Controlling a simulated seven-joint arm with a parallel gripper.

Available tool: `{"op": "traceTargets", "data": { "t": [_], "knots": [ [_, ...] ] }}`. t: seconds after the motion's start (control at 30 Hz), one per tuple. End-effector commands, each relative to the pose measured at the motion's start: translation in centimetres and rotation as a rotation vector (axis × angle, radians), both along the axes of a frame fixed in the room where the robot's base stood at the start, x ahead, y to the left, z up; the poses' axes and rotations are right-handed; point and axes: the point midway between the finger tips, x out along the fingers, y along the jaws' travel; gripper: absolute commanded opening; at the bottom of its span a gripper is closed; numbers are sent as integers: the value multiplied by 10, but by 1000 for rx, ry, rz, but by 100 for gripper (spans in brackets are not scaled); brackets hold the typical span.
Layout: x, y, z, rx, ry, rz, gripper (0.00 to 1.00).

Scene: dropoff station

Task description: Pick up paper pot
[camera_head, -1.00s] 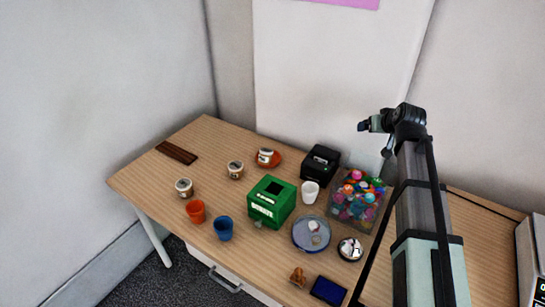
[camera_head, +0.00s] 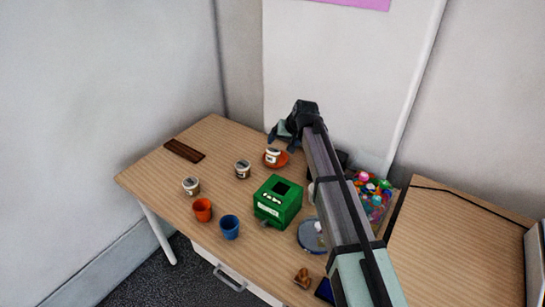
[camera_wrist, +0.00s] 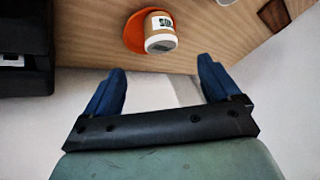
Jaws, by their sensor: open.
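Several small paper pots with tan sides and printed labels stand on the wooden table. One paper pot (camera_head: 273,156) stands on an orange saucer (camera_head: 283,162) near the back edge. Another paper pot (camera_head: 242,169) stands to its left, and a third (camera_head: 191,186) is nearer the left front edge. My gripper (camera_head: 284,141) is open and empty, just behind and above the pot on the saucer. In the wrist view that pot (camera_wrist: 160,35) and the saucer (camera_wrist: 134,32) lie beyond the spread blue fingers (camera_wrist: 161,70), apart from them.
A green box (camera_head: 278,203), an orange cup (camera_head: 202,210) and a blue cup (camera_head: 229,227) stand in front. A bin of colourful balls (camera_head: 372,198) is on the right, partly behind my arm. A black device (camera_wrist: 25,50) is close on the left in the wrist view.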

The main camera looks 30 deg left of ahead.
Motion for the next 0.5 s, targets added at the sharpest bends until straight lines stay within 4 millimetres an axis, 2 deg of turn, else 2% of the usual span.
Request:
{"op": "traceTargets", "data": {
  "t": [0.3,0.5],
  "knots": [
    [12,26,-45,0,0,1,90],
    [15,35,-62,0,-1,1,90]
  ]
}}
